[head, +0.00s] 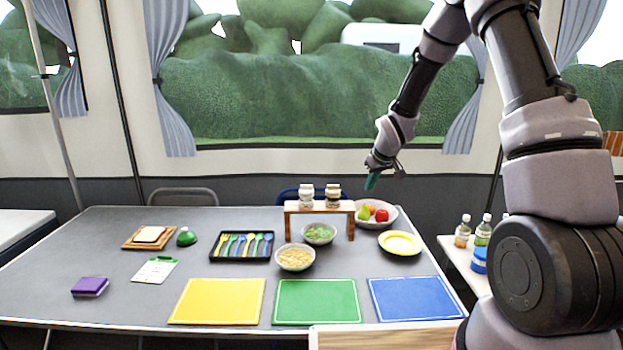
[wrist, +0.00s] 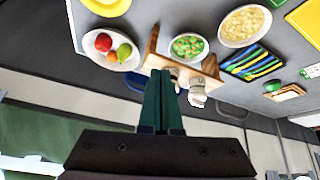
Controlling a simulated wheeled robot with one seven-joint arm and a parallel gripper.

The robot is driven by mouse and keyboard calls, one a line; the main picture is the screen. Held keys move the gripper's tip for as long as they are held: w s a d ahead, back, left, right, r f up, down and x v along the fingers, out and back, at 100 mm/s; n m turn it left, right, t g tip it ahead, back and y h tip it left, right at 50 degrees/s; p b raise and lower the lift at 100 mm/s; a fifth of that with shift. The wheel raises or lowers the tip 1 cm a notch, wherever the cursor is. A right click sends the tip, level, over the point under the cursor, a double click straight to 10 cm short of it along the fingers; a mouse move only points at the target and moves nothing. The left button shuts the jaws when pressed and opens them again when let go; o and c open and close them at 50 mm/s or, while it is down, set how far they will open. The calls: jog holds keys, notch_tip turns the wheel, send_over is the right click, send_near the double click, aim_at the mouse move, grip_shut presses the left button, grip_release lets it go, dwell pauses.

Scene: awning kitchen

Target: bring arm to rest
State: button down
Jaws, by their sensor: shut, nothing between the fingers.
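My gripper (head: 372,181) is raised above the back right part of the grey table (head: 120,255), in front of the window wall. Its green fingers are closed together with nothing between them; they also show in the wrist view (wrist: 162,100). In the head view it hangs just above and left of the fruit bowl (head: 388,223), apart from it. The wrist view shows the small wooden stand (wrist: 185,66) beyond the fingertips, with jars partly hidden by the fingers.
Two jars (head: 306,196) stand on the wooden stand. Two food bowls (head: 295,257), a cutlery tray (head: 242,258), a yellow plate (head: 400,243) and yellow, green and blue mats (head: 416,299) lie on the table. Bottles (head: 483,230) stand on a side table at right. Air around the gripper is clear.

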jog(key=s+d+r+m+h, duration=0.1)
jog(key=s+d+r+m, duration=0.15)
jog(key=s+r, duration=0.7)
jog(key=s+d+r+m, duration=0.25)
jog(key=s+r, duration=0.35)
jog(key=r, duration=0.6)
jog(key=s+r+m+y, duration=0.1)
jog(key=s+r, duration=0.2)
jog(key=s, duration=0.7)
jog(key=s+r+m+t, duration=0.1)
jog(key=s+r+m, duration=0.1)
jog(key=s, duration=0.8)
jog(key=shift+r+y, duration=0.4)
jog(key=shift+r, duration=0.5)
